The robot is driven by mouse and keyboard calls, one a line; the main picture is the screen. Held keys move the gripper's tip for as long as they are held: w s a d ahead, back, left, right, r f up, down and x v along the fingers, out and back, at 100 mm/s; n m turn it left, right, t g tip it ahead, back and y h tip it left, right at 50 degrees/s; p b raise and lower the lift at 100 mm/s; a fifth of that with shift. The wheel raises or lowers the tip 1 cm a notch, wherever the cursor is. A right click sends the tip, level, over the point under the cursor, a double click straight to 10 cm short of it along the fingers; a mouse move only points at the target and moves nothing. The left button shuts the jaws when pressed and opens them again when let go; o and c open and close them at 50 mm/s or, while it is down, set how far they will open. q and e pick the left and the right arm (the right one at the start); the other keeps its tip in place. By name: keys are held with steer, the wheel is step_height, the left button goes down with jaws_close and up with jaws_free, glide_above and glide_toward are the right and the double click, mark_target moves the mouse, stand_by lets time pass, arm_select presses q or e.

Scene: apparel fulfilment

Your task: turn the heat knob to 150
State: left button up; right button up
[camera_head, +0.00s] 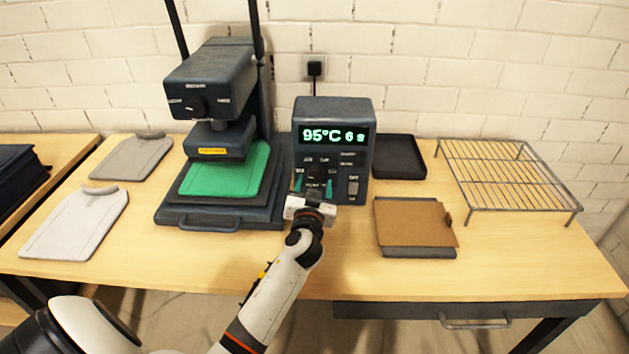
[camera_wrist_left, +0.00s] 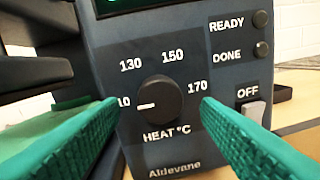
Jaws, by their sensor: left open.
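The control box (camera_head: 334,112) stands on the table beside the heat press, and its display (camera_head: 333,135) reads 95°C 6 s. In the left wrist view the round black heat knob (camera_wrist_left: 160,99) has a white mark pointing left, at a label whose visible part reads 10. The 150 label (camera_wrist_left: 172,56) is above the knob, with 130 and 170 to either side. My left gripper (camera_wrist_left: 160,104) is open, its green fingers on either side of the knob with visible gaps. In the head view the gripper (camera_head: 314,188) covers the knob.
The heat press (camera_head: 212,80) stands left of the box, with a green garment on its lower plate. An OFF switch (camera_wrist_left: 250,114) is right of the knob. A black tray (camera_head: 399,157), a brown sheet (camera_head: 415,223) and a wire rack (camera_head: 508,175) lie to the right.

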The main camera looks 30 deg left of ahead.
arm_select(q)
steer(key=shift+w+a, duration=0.25)
steer(key=shift+w, duration=0.25)
steer(key=c, duration=1)
arm_select(e)
steer(key=shift+w+a+r, duration=0.1)
steer(key=shift+w+a, duration=0.05)
steer(key=shift+a, duration=0.25)
